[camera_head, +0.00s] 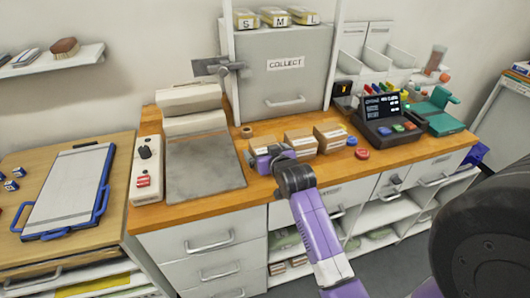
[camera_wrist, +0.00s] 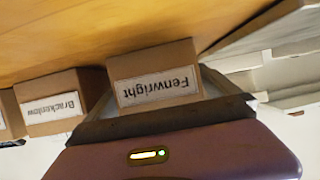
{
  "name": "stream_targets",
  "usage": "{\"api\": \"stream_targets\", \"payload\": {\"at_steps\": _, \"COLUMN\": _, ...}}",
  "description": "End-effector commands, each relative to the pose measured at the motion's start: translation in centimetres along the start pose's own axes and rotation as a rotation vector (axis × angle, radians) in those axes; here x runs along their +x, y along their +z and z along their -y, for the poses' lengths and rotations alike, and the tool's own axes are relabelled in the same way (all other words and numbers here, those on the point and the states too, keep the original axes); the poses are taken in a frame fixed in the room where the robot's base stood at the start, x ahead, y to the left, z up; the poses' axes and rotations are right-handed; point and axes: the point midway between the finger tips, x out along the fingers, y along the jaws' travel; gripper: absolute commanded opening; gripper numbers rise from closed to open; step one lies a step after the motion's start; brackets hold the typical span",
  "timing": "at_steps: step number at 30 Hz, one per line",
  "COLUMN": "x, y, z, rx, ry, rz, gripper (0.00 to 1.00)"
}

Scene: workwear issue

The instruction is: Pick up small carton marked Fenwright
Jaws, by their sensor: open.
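The small carton marked Fenwright (camera_wrist: 155,72) is a brown box with a white label, upside down in the wrist view. It sits on the wooden counter. In the head view it appears to be the leftmost carton (camera_head: 262,141) of a row of three, partly hidden by my gripper (camera_head: 272,159). My gripper is open, close in front of this carton. In the wrist view the fingers (camera_wrist: 160,106) reach toward its two sides. I cannot tell whether they touch it.
A carton with a label like "Brackstow" (camera_wrist: 62,103) stands beside it, with a third carton (camera_head: 330,136) farther along. A tape roll (camera_head: 247,132) lies behind left. A grey COLLECT cabinet (camera_head: 284,85) rises behind. A red disc (camera_head: 362,154) and a till (camera_head: 388,118) are to the right.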

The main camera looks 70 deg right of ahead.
Motion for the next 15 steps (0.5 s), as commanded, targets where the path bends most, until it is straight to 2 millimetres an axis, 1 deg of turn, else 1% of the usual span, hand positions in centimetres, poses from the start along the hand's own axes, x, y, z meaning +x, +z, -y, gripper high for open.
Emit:
{"api": "stream_targets", "payload": {"at_steps": 2, "x": -0.02, "y": 0.02, "z": 0.01, "rx": 0.000, "ry": 0.000, "rz": 0.000, "gripper": 1.00}}
{"api": "stream_targets", "payload": {"at_steps": 3, "x": -0.02, "y": 0.02, "z": 0.01, "rx": 0.000, "ry": 0.000, "rz": 0.000, "gripper": 0.96}}
{"api": "stream_targets", "payload": {"at_steps": 5, "x": -0.03, "y": 0.02, "z": 0.01, "rx": 0.000, "ry": 0.000, "rz": 0.000, "gripper": 0.84}}
{"api": "stream_targets", "payload": {"at_steps": 6, "x": -0.03, "y": 0.02, "z": 0.01, "rx": 0.000, "ry": 0.000, "rz": 0.000, "gripper": 0.76}}
{"api": "stream_targets", "payload": {"at_steps": 8, "x": -0.04, "y": 0.03, "z": 0.00, "rx": 0.000, "ry": 0.000, "rz": 0.000, "gripper": 0.65}}
{"api": "stream_targets", "payload": {"at_steps": 9, "x": -0.04, "y": 0.03, "z": 0.01, "rx": 0.000, "ry": 0.000, "rz": 0.000, "gripper": 0.57}}
{"api": "stream_targets", "payload": {"at_steps": 13, "x": -0.04, "y": 0.03, "z": 0.00, "rx": 0.000, "ry": 0.000, "rz": 0.000, "gripper": 0.31}}
{"api": "stream_targets", "payload": {"at_steps": 15, "x": -0.06, "y": -0.07, "z": 0.00, "rx": 0.000, "ry": 0.000, "rz": -0.002, "gripper": 0.30}}
